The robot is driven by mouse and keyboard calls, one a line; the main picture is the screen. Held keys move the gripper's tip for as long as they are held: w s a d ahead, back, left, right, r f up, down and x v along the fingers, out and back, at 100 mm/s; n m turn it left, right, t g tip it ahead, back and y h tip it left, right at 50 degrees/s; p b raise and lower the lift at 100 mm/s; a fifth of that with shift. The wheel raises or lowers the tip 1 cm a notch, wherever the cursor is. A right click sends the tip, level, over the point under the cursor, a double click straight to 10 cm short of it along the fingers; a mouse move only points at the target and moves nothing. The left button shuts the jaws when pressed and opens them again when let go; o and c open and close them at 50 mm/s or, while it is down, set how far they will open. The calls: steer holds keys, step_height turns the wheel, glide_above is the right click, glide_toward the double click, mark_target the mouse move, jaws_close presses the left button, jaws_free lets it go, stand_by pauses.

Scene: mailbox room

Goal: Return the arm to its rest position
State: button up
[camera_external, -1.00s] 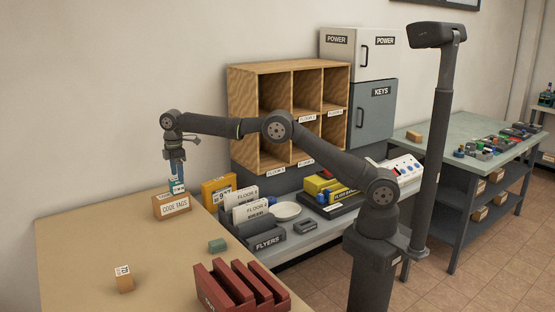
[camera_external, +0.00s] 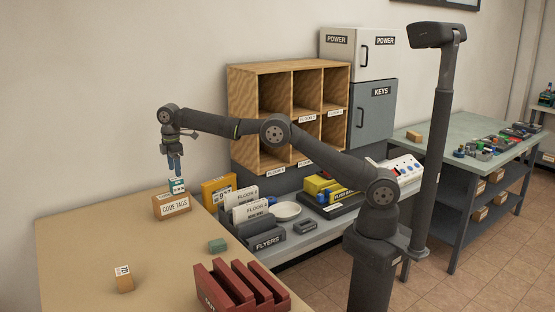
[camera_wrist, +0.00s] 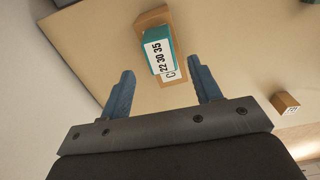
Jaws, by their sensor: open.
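My gripper (camera_external: 175,172) is at the far left end of my outstretched arm, pointing down above the code tags box (camera_external: 174,206). Its two blue fingers are apart in the wrist view (camera_wrist: 161,88). A teal block with a white label of numbers (camera_external: 177,186) stands at the top of the box. It also shows in the wrist view (camera_wrist: 157,54), beyond the fingertips and between their lines, apart from both fingers. Nothing is between the fingers.
A small labelled box (camera_external: 124,279), a green block (camera_external: 217,246) and red holders (camera_external: 240,290) are on the tan table (camera_external: 80,245). Wooden pigeonholes (camera_external: 290,64) and a grey keys cabinet (camera_external: 372,122) stand behind my arm. A dark post (camera_external: 440,130) rises at right.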

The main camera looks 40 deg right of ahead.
mark_target(176, 179)
step_height(176, 179, down, 8)
steer(key=shift+r, duration=0.25)
step_height(176, 179, up, 5)
steer(key=shift+f, duration=0.1)
steer(key=w+d+r, duration=0.2)
steer(key=d+r, duration=0.5)
steer(key=d, duration=0.4)
steer(key=s+a+f+n, duration=0.1)
steer(key=s+f, duration=0.3)
steer(key=s, duration=0.4)
steer(key=s+f+n, duration=0.1)
steer(key=s+f, duration=0.4)
steer(key=s, duration=0.2)
steer(key=s+a+f, duration=0.1)
steer(key=a+f, duration=0.1)
steer(key=a, duration=0.1)
steer(key=s+a+f, duration=0.2)
steer(key=a, duration=0.2)
steer(key=s+a+f, duration=0.1)
steer(key=a+f, duration=0.2)
steer(key=shift+s+a, duration=0.2)
steer(key=shift+s, duration=0.2)
steer(key=shift+s+a+f, duration=0.1)
steer(key=shift+a+f, duration=0.05)
steer(key=shift+f, duration=0.35)
steer(key=shift+s+a+f, duration=0.1)
steer(key=shift+a+f, duration=0.05)
steer(key=shift+f, duration=0.3)
steer(key=shift+w+f, duration=0.1)
steer(key=shift+f, duration=0.55)
